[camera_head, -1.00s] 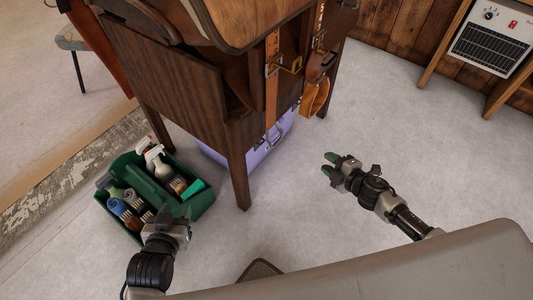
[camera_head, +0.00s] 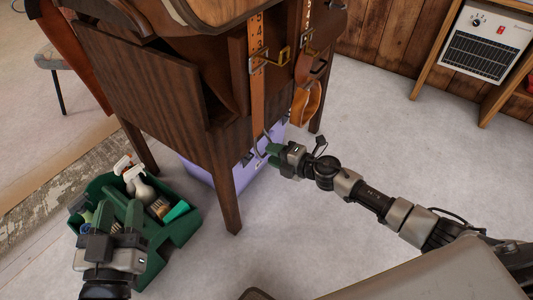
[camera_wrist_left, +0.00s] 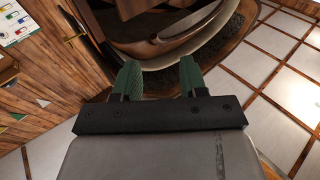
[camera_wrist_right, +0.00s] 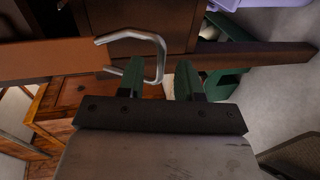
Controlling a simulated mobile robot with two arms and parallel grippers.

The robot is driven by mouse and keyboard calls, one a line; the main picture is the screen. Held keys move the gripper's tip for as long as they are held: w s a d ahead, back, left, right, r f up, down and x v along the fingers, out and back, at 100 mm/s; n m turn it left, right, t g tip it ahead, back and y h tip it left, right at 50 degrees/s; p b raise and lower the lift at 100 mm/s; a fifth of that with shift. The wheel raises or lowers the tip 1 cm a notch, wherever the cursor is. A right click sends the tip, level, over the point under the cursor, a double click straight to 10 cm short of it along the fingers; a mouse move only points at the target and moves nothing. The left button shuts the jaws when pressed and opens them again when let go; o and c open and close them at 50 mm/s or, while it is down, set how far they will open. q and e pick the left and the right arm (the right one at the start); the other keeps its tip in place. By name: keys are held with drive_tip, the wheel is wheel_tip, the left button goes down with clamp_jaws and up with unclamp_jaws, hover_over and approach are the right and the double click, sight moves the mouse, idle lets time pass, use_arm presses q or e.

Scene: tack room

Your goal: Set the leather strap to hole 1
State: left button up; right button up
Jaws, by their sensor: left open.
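The brown leather strap (camera_head: 257,95) hangs down the front of the dark wooden stand, with numbers printed near its top. A brass buckle (camera_head: 283,56) sits across it; which hole it holds is too small to tell. A metal loop (camera_head: 262,146) hangs at the strap's lower end. My right gripper (camera_head: 273,153) is open at the loop. In the right wrist view the strap (camera_wrist_right: 50,60) runs in from the left and the loop (camera_wrist_right: 161,58) reaches between the spread fingertips. My left gripper (camera_head: 122,214) is open and empty above the green tote.
A second strap (camera_head: 300,72) with its own buckle and a leather loop hangs to the right. The green tote (camera_head: 178,238) with bottles and brushes stands on the floor. A lilac box (camera_head: 198,172) is under the stand, whose front leg (camera_head: 227,200) stands between my arms.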

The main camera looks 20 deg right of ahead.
use_arm(q)
drive_tip(key=shift+s+d+r+t, duration=0.1)
drive_tip(key=shift+s+r+t, duration=0.1)
drive_tip(key=shift+r+t, duration=0.75)
use_arm(e)
drive_tip(key=shift+x, duration=1.4)
clamp_jaws()
